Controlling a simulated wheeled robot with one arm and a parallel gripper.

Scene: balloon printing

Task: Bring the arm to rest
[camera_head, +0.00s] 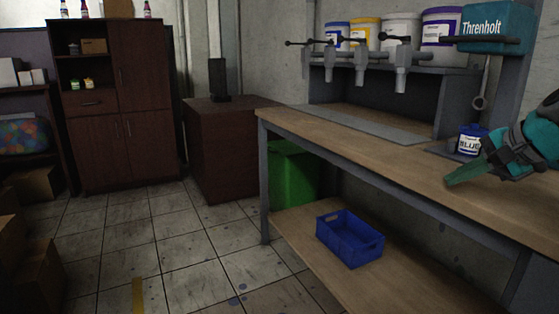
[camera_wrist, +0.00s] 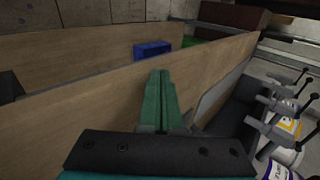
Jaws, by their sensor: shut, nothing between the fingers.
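My gripper (camera_head: 466,174) is at the right edge of the head view, over the wooden workbench (camera_head: 370,160). Its green fingers point left and slightly down. In the wrist view my gripper (camera_wrist: 161,80) has its two fingers together, with nothing between them. The fingers point along the bench top, and I cannot tell how far above it they are. A small blue-labelled paint can (camera_head: 470,140) stands on the bench just behind the fingers in the head view. Part of my arm is cut off by the right picture edge.
Several taps (camera_head: 401,75) hang from a rack holding paint buckets (camera_head: 400,30) and a teal box (camera_head: 497,27). A blue crate (camera_head: 349,238) sits on the lower shelf, near a green bin (camera_head: 293,172). Brown cabinets (camera_head: 118,100) stand at the back left.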

